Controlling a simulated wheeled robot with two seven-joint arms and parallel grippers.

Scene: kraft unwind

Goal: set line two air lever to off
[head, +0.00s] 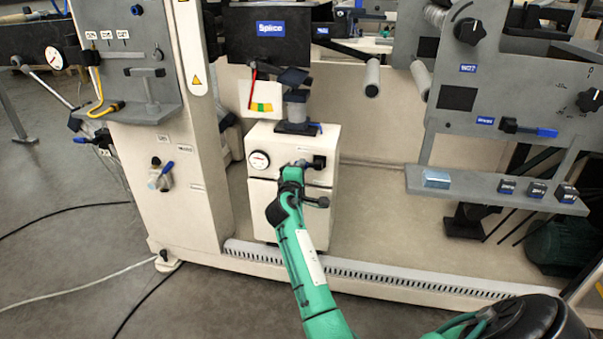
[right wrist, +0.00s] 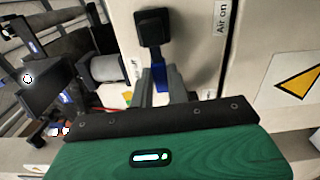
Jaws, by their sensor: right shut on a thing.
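A blue air lever (right wrist: 159,75) on a black mount (right wrist: 151,27) is on the pale cabinet front in the right wrist view. An "Air on" label (right wrist: 222,17) is beside it, on the right. My right gripper (right wrist: 161,90) is shut on the blue handle, one grey finger on each side. In the head view the right gripper (head: 300,163) is at the front of the white cabinet (head: 262,206), beside the lever's black mount (head: 319,162); the handle there is mostly hidden. Which line the lever belongs to cannot be read. My left gripper is not in view.
Another blue-handled valve (head: 163,175) is on the left pale column. A round gauge (head: 259,160) is left of my gripper on the cabinet, and a black fixture (head: 296,112) stands on top. A grey shelf (head: 480,190) with small blocks is to the right.

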